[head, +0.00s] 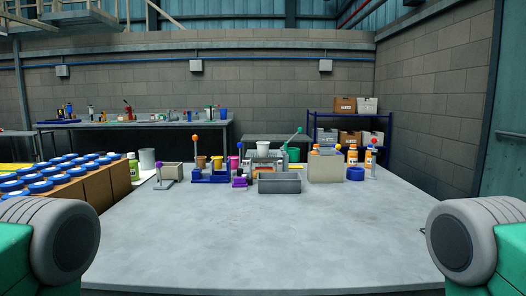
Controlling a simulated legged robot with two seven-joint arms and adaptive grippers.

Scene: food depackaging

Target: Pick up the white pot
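A small white pot (263,149) stands at the far middle of the grey table (260,235), among several small containers and behind a grey open bin (279,183). The bin and items in front hide its lower part. A second white, pot-like container (147,159) stands further left, beside a green-labelled bottle (134,167). I cannot tell from the view which one is meant. Only rounded grey and green parts of my arms show at the lower left and right edges. Neither gripper's fingers are in view, and nothing touches either white container.
Crates of blue-lidded jars (62,169) line the left. Near the pot are a yellow pot (217,162), a pink pot (234,162), a green container (293,155), a beige box (325,167) and several levers with ball knobs. The table's front is clear.

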